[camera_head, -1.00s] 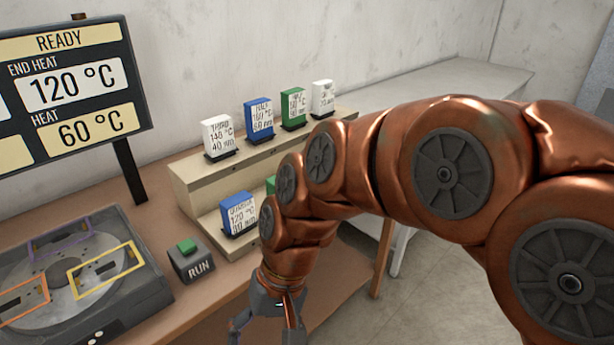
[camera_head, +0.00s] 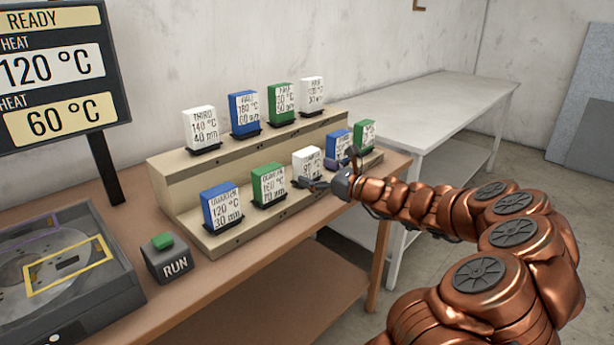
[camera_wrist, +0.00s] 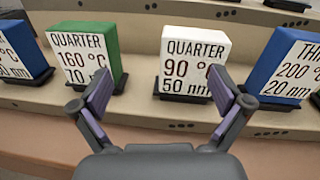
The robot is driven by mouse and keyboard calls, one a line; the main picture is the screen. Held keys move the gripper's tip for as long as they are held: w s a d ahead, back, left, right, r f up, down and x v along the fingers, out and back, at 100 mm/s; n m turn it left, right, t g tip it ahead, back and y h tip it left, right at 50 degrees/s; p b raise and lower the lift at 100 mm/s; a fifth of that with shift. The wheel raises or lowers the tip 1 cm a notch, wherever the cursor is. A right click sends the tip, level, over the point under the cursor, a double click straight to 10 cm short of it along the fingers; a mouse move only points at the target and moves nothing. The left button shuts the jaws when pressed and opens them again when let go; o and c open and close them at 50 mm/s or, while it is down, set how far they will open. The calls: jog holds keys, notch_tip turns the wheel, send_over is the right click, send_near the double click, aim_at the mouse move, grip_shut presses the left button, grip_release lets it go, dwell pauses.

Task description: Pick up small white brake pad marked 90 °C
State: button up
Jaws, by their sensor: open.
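The small white brake pad (camera_wrist: 190,62), marked QUARTER 90 °C, stands upright in a dark holder on the lower step of the rack, near the middle of the wrist view. In the head view the white pad (camera_head: 307,163) is partly hidden by my gripper (camera_head: 328,172). My gripper (camera_wrist: 160,95) is open and empty in the wrist view. Its two fingers point toward the rack, a little in front of the pad. The right finger overlaps the pad's lower right edge in the picture. The left finger lies in front of the green pad's base.
A green 160 °C pad (camera_wrist: 85,50) stands left of the white one, a blue 200 °C pad (camera_wrist: 285,65) right. Several pads stand on the upper step. The RUN button box (camera_head: 170,258) and a disc machine (camera_head: 60,285) are at left. A grey table (camera_head: 430,105) stands behind.

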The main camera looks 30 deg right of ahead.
aim_at(312, 166)
jog(key=shift+m+t+h, duration=0.3)
jog(key=shift+m+h, duration=0.5)
jog(key=shift+m, duration=0.1)
jog(key=d, duration=0.1)
jog(key=d+f, duration=0.1)
jog(key=d, duration=0.1)
jog(key=shift+s+d+f, duration=0.15)
jog(key=shift+d+f, duration=0.15)
jog(key=shift+d, duration=0.2)
jog(key=shift+a+x, duration=0.1)
jog(key=shift+x, duration=1.85)
jog(key=shift+a+x, duration=0.15)
jog(key=shift+x, duration=1.75)
jog(key=shift+r, duration=0.15)
jog(key=c, duration=1.3)
